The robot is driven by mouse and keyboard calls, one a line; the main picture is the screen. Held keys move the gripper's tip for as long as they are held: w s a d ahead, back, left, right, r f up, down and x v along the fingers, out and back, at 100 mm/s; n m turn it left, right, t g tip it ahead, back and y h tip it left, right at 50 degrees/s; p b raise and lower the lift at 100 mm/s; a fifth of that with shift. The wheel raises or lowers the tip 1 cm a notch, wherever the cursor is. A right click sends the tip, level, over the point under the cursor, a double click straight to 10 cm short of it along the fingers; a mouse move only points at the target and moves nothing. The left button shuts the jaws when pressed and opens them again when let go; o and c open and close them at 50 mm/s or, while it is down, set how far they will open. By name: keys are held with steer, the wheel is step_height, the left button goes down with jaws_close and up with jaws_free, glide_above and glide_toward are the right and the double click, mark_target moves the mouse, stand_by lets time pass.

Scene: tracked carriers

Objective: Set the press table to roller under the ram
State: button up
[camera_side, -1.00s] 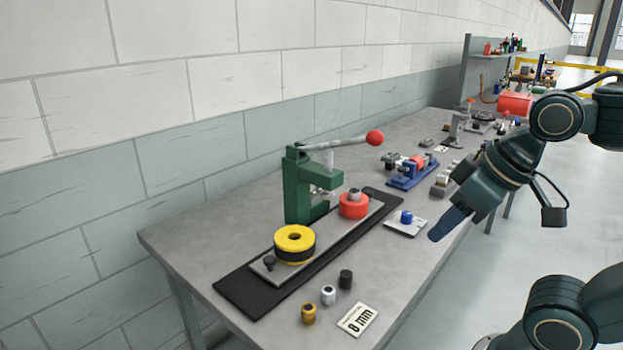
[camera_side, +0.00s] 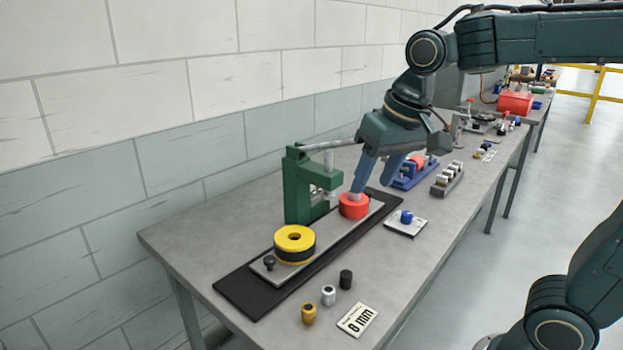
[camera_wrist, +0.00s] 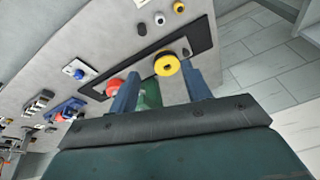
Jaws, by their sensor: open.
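The green press (camera_side: 298,190) stands on the bench, its grey ram (camera_side: 328,162) pointing down. Its grey sliding table (camera_side: 322,243) lies along a black base (camera_side: 240,293). The table carries a yellow-and-black ring (camera_side: 294,240) at its near left end and a red round holder (camera_side: 352,208) at its far right end. The ram is over the stretch between them. A dark knob (camera_side: 269,262) stands at the table's left end. My gripper (camera_side: 373,182) is open, its fingers pointing down close to the red holder; contact cannot be told. The wrist view shows the ring (camera_wrist: 167,64) and holder (camera_wrist: 114,86).
A small plate with a blue piece (camera_side: 406,217) is right of the base. Black, silver and gold pieces (camera_side: 328,295) and an "8 mm" card (camera_side: 357,320) lie in front. A blue fixture (camera_side: 412,175) and grey block (camera_side: 447,180) stand behind on the right.

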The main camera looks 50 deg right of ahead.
steer(key=w+a+f+m+g, duration=0.2)
steer(key=w+f+m, duration=0.1)
steer(key=w, duration=1)
steer(key=m+g, duration=0.2)
steer(key=m, duration=0.1)
glide_above(268, 259)
step_height(268, 259, down, 8)
steer(key=f, duration=0.1)
steer(key=shift+d+r, duration=0.15)
steer(key=shift+r, duration=0.1)
step_height(268, 259, down, 14)
steer(key=shift+r, duration=0.1)
jaws_close()
